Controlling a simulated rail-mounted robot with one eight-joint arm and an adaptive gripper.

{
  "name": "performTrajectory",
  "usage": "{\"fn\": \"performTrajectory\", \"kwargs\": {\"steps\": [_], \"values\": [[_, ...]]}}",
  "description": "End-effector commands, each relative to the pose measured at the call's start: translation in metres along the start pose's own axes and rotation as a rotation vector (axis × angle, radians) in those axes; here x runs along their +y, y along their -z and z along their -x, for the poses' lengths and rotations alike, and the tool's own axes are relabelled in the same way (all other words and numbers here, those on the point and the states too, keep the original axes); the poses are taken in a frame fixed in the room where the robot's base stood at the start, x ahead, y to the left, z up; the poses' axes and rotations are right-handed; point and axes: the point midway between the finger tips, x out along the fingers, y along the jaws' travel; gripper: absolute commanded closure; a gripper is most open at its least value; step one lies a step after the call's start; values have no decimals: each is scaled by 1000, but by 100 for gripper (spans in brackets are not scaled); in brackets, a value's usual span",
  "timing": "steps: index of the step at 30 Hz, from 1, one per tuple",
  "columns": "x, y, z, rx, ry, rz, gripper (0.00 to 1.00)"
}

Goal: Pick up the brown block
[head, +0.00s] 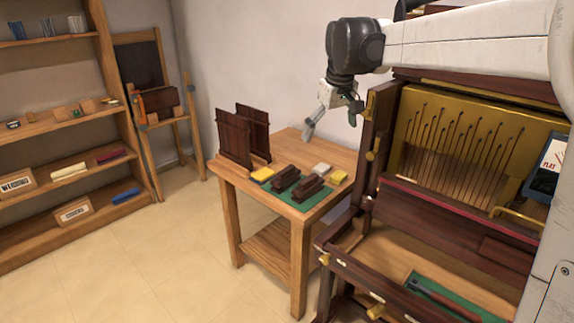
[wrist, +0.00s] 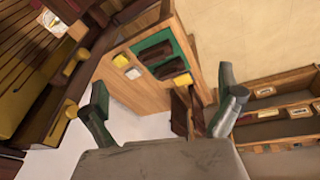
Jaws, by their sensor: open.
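Two dark brown blocks lie side by side on the green mat (head: 318,199) on the small wooden table. One brown block (head: 286,178) is on the left and the other brown block (head: 308,189) is nearer the front; which one the task names I cannot tell. Both also show in the wrist view, one block (wrist: 155,51) above the other block (wrist: 171,69). My gripper (head: 331,127) is open and empty, above and behind the blocks at the table's back side. Its two spread fingers show in the wrist view (wrist: 164,90). Nothing touches the blocks.
Yellow blocks (head: 262,174) and a white block (head: 321,169) lie around the brown blocks. Two upright brown panels (head: 234,140) stand at the table's left. An open piano-like frame (head: 371,150) stands close on the right. Shelves (head: 62,138) are at far left.

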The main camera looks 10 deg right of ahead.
Motion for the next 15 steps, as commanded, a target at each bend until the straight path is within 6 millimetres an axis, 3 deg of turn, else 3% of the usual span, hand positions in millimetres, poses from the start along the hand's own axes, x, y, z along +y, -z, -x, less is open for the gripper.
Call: {"fn": "performTrajectory", "kwargs": {"steps": [1, 6, 15], "values": [[6, 16, -8, -13, 5, 14, 0], [22, 57, -37, -60, 25, 69, 0], [44, 114, -104, -139, 66, 165, 0]]}}
